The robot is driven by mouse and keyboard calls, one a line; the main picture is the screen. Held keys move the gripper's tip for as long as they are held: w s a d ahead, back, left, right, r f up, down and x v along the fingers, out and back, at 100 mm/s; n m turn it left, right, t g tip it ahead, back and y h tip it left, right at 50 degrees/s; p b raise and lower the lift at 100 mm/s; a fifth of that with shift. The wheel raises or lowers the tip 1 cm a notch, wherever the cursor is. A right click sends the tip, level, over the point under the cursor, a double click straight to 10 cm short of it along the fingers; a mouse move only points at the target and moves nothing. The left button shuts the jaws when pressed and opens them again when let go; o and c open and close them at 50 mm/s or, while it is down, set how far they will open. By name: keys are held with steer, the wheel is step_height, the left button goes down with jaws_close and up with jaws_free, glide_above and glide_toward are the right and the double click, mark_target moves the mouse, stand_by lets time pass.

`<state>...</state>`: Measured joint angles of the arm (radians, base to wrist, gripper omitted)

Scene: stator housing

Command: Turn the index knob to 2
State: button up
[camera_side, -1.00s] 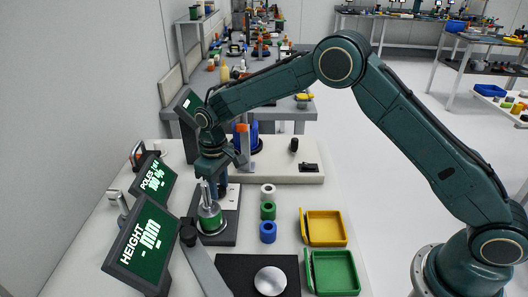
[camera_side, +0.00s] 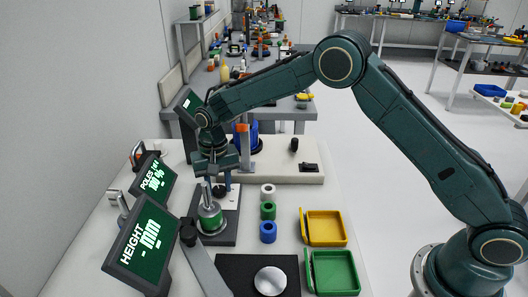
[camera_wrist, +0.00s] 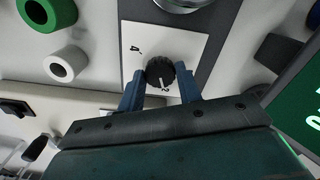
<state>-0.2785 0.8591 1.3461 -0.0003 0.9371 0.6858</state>
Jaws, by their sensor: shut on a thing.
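The index knob (camera_wrist: 160,72) is black and ribbed, with a white pointer line. It sits on a white label plate (camera_wrist: 186,48) with a "4" at its upper left and a "2" below the knob. In the wrist view the pointer line faces down, toward the "2". My gripper (camera_wrist: 160,86) has one blue finger on each side of the knob and is shut on it. In the side view my gripper (camera_side: 219,182) points down at the knob, behind the green ring on the fixture.
A green ring (camera_side: 210,218) with a metal post stands on the dark fixture plate. White, green and blue rings (camera_side: 268,232) stand to its right. Yellow (camera_side: 325,228) and green (camera_side: 333,272) trays lie farther right. Two displays, HEIGHT (camera_side: 146,243) and POLES (camera_side: 151,181), stand at left.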

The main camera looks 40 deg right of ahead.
stand_by(0.3)
steer(key=o, duration=1)
